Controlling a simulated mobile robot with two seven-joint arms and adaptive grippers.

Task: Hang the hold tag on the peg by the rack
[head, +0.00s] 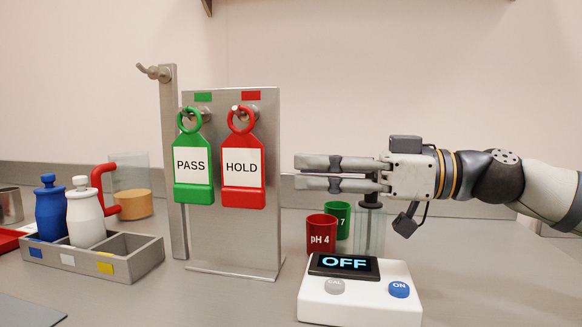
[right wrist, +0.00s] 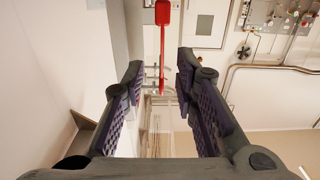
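The red HOLD tag (head: 242,168) hangs by its ring from the right peg of the upright metal rack (head: 262,240). The green PASS tag (head: 192,165) hangs on the peg to its left. An empty peg (head: 155,72) tops a narrow metal post (head: 172,150) at the rack's left side. My right gripper (head: 300,172) is right of the rack, pointing left at the HOLD tag's height, apart from it. In the right wrist view its fingers (right wrist: 160,75) are spread with nothing between them, and the red tag (right wrist: 163,13) shows edge-on ahead. My left gripper is out of view.
A white meter (head: 360,305) reading OFF stands below my right gripper. Red (head: 321,235) and green (head: 342,210) cups and a glass vessel (head: 371,235) are behind it. A grey tray (head: 135,262) with blue and white bottles is at left.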

